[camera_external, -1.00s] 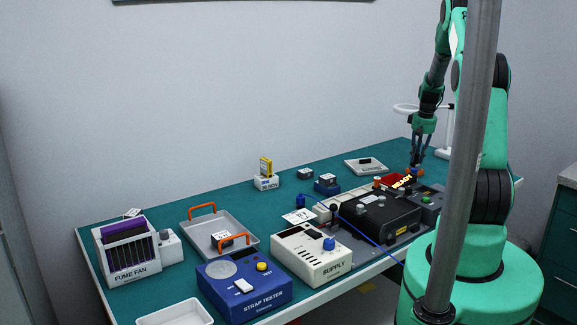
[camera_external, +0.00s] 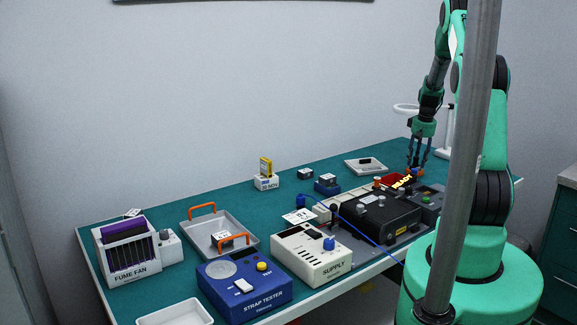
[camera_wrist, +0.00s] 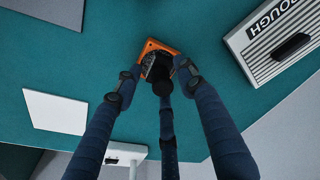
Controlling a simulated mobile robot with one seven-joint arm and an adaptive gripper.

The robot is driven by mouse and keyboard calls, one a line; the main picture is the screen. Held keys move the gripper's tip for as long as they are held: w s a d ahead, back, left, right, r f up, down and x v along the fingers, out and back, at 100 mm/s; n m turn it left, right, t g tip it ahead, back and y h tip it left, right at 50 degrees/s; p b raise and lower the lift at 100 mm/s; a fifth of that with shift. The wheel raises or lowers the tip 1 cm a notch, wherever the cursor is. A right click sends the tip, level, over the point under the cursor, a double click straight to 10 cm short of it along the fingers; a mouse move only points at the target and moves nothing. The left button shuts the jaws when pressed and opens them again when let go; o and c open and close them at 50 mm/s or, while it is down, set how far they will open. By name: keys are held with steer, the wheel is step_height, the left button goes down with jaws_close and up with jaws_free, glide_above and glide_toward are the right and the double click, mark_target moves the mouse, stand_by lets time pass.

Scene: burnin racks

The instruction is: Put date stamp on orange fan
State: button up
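The orange fan (camera_wrist: 165,46) lies on the green bench below my gripper in the wrist view. Its orange rim shows, with a dark middle partly covered by my fingers. In the external view the fan (camera_external: 418,172) is a small orange patch at the far right of the bench. My gripper (camera_external: 415,167) points down just over it. In the wrist view my gripper (camera_wrist: 160,77) has its three fingers spread around the fan's near part. A small dark piece seems to lie on the fan, but I cannot tell whether it is the date stamp.
A pale ribbed unit (camera_wrist: 285,42) is right of the fan, a white square (camera_wrist: 56,111) left. In the external view the red READY tray (camera_external: 393,181) and black box (camera_external: 378,216) stand in front. The strap tester (camera_external: 245,286) and fume fan (camera_external: 128,248) are farther left.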

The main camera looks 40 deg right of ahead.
step_height(320, 180, up, 12)
steer(key=s+p, duration=0.1)
steer(key=shift+s+a+p, duration=0.25)
steer(key=shift+s+p, duration=0.05)
steer(key=shift+p, duration=0.1)
steer(key=shift+r, duration=0.1)
stand_by(0.8)
steer(key=s+a+r+n+t, duration=0.1)
steer(key=a+r, duration=1)
steer(key=a, duration=0.5)
steer(key=s+a+r+n+t, duration=0.1)
steer(key=a+r, duration=1)
steer(key=a, duration=0.5)
steer(key=s+a+r+n+t, duration=0.1)
steer(key=s+a+r, duration=0.2)
steer(key=s+a, duration=0.3)
steer(key=s+a+r+n, duration=0.1)
steer(key=s+a+r, duration=0.1)
steer(key=s+a, duration=0.5)
steer(key=s+a+f+t, duration=0.1)
steer(key=s+a, duration=0.9)
steer(key=shift+s+a+f+n, duration=0.25)
steer(key=shift+s+n, duration=0.1)
steer(key=shift+n, duration=0.05)
steer(key=shift+f, duration=0.1)
